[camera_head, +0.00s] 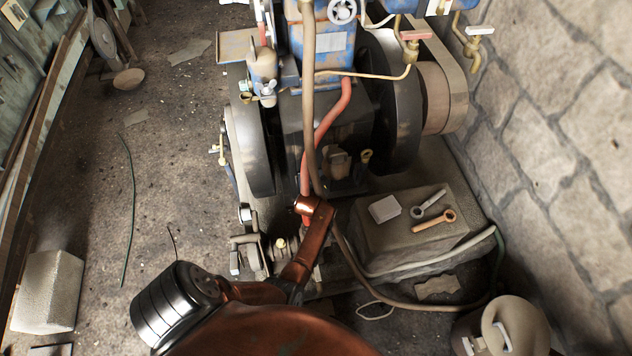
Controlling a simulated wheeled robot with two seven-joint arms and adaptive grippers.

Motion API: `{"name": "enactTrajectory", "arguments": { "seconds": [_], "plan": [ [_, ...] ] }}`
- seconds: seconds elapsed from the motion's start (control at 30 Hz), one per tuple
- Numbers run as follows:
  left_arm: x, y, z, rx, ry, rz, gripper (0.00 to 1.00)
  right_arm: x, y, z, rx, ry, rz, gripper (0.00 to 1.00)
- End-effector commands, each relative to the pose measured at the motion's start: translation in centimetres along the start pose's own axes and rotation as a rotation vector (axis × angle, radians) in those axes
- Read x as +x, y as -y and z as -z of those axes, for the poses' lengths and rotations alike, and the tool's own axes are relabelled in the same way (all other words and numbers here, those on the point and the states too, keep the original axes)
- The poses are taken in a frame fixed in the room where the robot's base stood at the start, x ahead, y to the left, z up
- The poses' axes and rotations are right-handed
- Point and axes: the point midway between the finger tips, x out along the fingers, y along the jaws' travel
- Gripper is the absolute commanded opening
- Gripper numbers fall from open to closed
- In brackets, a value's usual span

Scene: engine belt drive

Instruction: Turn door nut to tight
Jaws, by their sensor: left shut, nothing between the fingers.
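The blue engine (322,40) with its dark crankcase (325,115) stands at the top middle of the head view. A small box-like cover (338,162) sits low on the crankcase, with a small brass fitting (367,156) beside it. I cannot tell which fitting is the door nut. My left gripper (314,209) appears to be at the upper end of the copper-coloured arm, in front of and below the crankcase by the hoses. It is shut and empty; its fingers are hard to make out. My right gripper is not in view.
Dark flywheels (248,130) flank the crankcase, with a belt (445,85) at right. A red hose (325,130) hangs in front. A stone wall (550,130) bounds the right; the left floor is mostly open.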

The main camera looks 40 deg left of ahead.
Motion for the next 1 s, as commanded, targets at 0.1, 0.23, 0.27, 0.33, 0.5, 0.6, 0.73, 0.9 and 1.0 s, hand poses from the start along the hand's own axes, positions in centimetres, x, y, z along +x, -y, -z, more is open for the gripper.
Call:
{"name": "enactTrajectory", "arguments": {
  "seconds": [0.1,0.23,0.27,0.33,0.5,0.6,0.73,0.9,1.0],
  "plan": [
    [0.0,0.0,0.0,0.0,0.0,0.0,0.0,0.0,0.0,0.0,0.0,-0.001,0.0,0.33],
    [0.0,0.0,0.0,0.0,0.0,0.0,0.0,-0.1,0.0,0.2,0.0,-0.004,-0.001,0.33],
    [-0.1,0.0,0.0,0.0,0.0,0.0,0.0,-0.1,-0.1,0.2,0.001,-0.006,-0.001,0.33],
    [-0.3,0.0,0.0,0.0,-0.001,-0.001,0.0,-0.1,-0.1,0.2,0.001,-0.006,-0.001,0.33],
    [-1.8,0.0,0.0,0.0,-0.002,-0.001,0.0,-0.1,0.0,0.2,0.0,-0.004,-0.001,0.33],
    [-3.2,0.1,-0.1,-0.002,-0.001,-0.001,0.0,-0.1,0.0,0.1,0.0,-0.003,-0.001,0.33],
    [-5.1,0.0,0.0,-0.001,-0.001,-0.001,0.0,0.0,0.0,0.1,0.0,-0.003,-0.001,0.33],
    [-6.8,0.0,0.0,0.0,-0.001,0.0,0.0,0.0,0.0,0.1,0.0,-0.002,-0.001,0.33],
    [-7.3,0.0,-0.1,0.0,0.0,0.0,0.0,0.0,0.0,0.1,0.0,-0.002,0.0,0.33]
  ]
}}
